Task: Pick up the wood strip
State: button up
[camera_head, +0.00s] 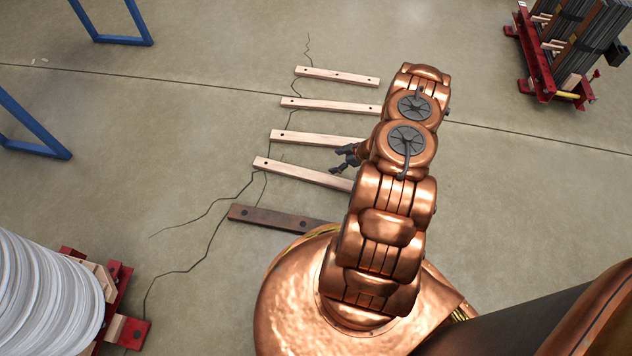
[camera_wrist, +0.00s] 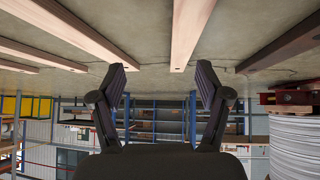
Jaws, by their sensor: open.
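Several light wood strips lie on the floor in a row in the head view; the lowest light strip (camera_head: 300,173) is nearest to a dark brown strip (camera_head: 270,218). My gripper (camera_head: 338,159) is open and empty, near the right part of that lowest light strip. In the wrist view, my gripper (camera_wrist: 163,82) has its fingers spread. One light wood strip (camera_wrist: 190,30) runs down the picture toward the gap between them. The dark strip (camera_wrist: 282,47) shows to its right. My arm hides the right ends of some strips in the head view.
Another light strip (camera_head: 315,138) lies just above the lowest one. A red rack of dark plates (camera_head: 570,45) stands at upper right. A white ribbed stack (camera_head: 45,295) on a red stand is at lower left. Blue frames (camera_head: 30,125) stand at left.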

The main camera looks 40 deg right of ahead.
aim_at(318, 177)
jog(key=shift+y, duration=0.4)
jog(key=f, duration=0.1)
jog(key=s+a+f, duration=0.1)
jog(key=f, duration=0.1)
jog(key=shift+s+a+f+b, duration=0.1)
jog(key=shift+s+a+b, duration=0.3)
jog(key=shift+a+f, duration=0.15)
jog(key=shift+f, duration=0.05)
jog(key=shift+b+x, duration=0.55)
jog(key=shift+x, duration=0.6)
jog(key=w+a+f+b, duration=0.2)
jog(key=shift+w+a+f, duration=0.1)
jog(key=shift+w+a, duration=0.05)
jog(key=shift+a, duration=0.2)
jog(key=shift+w+a+f, duration=0.25)
jog(key=shift+w+f, duration=0.1)
grip_shut()
